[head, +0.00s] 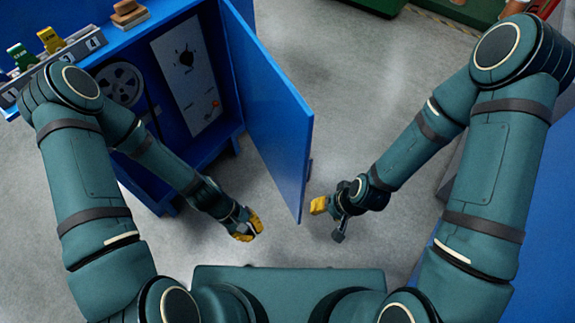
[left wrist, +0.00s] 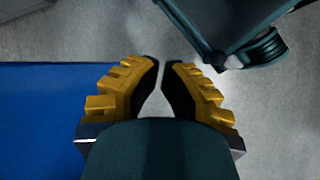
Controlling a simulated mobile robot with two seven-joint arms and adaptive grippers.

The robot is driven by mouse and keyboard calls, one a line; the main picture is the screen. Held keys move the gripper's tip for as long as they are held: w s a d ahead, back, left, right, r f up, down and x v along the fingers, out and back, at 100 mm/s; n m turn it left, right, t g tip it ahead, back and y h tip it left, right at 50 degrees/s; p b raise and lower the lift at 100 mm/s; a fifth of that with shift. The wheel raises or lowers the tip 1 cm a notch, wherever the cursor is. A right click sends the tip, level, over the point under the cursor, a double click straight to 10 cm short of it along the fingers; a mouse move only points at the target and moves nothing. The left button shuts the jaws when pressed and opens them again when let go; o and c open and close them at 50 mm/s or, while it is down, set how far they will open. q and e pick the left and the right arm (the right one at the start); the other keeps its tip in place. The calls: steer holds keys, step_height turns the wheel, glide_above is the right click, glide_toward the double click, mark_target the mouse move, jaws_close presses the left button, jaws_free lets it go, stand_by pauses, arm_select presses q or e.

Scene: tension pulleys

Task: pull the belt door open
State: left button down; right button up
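The blue belt door (head: 268,112) stands swung out from the right side of the blue cabinet (head: 228,75), so the inside shows. My left gripper (head: 246,229), with yellow fingers, is below and left of the door's free edge, apart from it. In the left wrist view its fingertips (left wrist: 161,68) are close together with a narrow gap and nothing between them. My right gripper (head: 328,220) is just right of the door's free lower corner; its fingers look spread and empty. I see no contact with the door.
Inside the cabinet are a grey pulley wheel (head: 119,84) and a pale panel (head: 186,72) with a black dial. Small coloured blocks (head: 50,40) and a brown block (head: 129,12) sit on top. The grey floor (head: 350,80) right of the door is clear.

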arm_select(q)
steer(key=d+n+h+p, duration=0.1)
steer(key=d+n+h, duration=0.1)
steer(key=n+h, duration=0.25)
steer(key=n+t+h+p, duration=0.2)
steer(key=n+t+h, duration=0.3)
steer(key=n+t, duration=0.65)
glide_toward(294, 166)
steer(key=shift+g, duration=0.35)
steer(key=b+x, duration=0.2)
steer(key=x, duration=0.6)
steer(key=shift+r, duration=0.2)
